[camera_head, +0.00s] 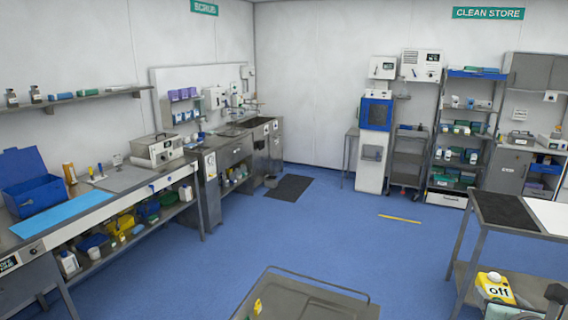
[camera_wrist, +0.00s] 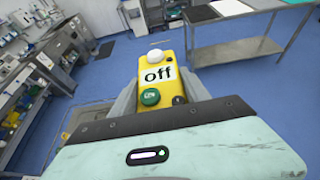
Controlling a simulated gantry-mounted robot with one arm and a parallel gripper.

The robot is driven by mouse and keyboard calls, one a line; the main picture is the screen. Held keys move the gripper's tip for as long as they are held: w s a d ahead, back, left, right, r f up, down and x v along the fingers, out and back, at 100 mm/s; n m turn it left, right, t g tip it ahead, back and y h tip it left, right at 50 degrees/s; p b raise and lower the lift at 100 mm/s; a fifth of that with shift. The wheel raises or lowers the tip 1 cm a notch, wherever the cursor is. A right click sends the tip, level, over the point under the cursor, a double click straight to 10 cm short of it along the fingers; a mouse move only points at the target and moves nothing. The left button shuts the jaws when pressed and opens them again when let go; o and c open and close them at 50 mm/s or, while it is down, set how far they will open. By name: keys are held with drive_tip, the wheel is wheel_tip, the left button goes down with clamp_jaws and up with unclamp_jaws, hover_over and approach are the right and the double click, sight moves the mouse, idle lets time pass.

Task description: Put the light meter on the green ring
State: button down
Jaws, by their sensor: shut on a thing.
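In the head view the light meter (camera_head: 496,290) shows at the lower right, beside a steel table, with part of my gripper at the frame's bottom edge. I cannot make out a green ring in either view.
A steel cart (camera_head: 310,302) stands at the bottom centre of the head view, with a small yellow thing (camera_head: 257,306) on it. A steel table (camera_head: 490,215) with dark and white mats is at the right. A long workbench (camera_head: 110,205) lines the left.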

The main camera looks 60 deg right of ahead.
drive_tip(key=shift+s+r, duration=0.2)
idle(0.4)
drive_tip(key=w+a+r+n+t+y+p, duration=0.1)
drive_tip(key=w+a+n+t+p, duration=0.15)
drive_tip(key=w, duration=1.05)
drive_tip(key=w+a+r+n+t+y+p, duration=0.1)
drive_tip(key=w+a+t+p, duration=0.15)
drive_tip(key=w, duration=1.05)
drive_tip(key=w+a+n+t+y+p, duration=0.1)
drive_tip(key=w+a+n+p, duration=0.1)
drive_tip(key=w+a, duration=0.6)
drive_tip(key=w+a+n+t+y+p, duration=0.2)
drive_tip(key=w+a+p, duration=0.15)
drive_tip(key=w, duration=0.85)
drive_tip(key=w+a+r+n+t+y+p, duration=0.1)
drive_tip(key=w+a+n+y+p, duration=0.1)
drive_tip(key=w+a, duration=0.65)
drive_tip(key=w+a+r+n+t+y+p, duration=0.15)
drive_tip(key=w+a, duration=0.45)
drive_tip(key=a, duration=0.6)
drive_tip(key=w+a+n+y+p, duration=0.2)
drive_tip(key=a, duration=1.1)
drive_tip(key=w+a+n+y+p, duration=0.2)
drive_tip(key=w+a+y, duration=0.1)
drive_tip(key=a, duration=1)
drive_tip(key=shift+w+r+n, duration=0.15)
drive_tip(key=shift+r+n, duration=0.25)
drive_tip(key=shift+r, duration=0.05)
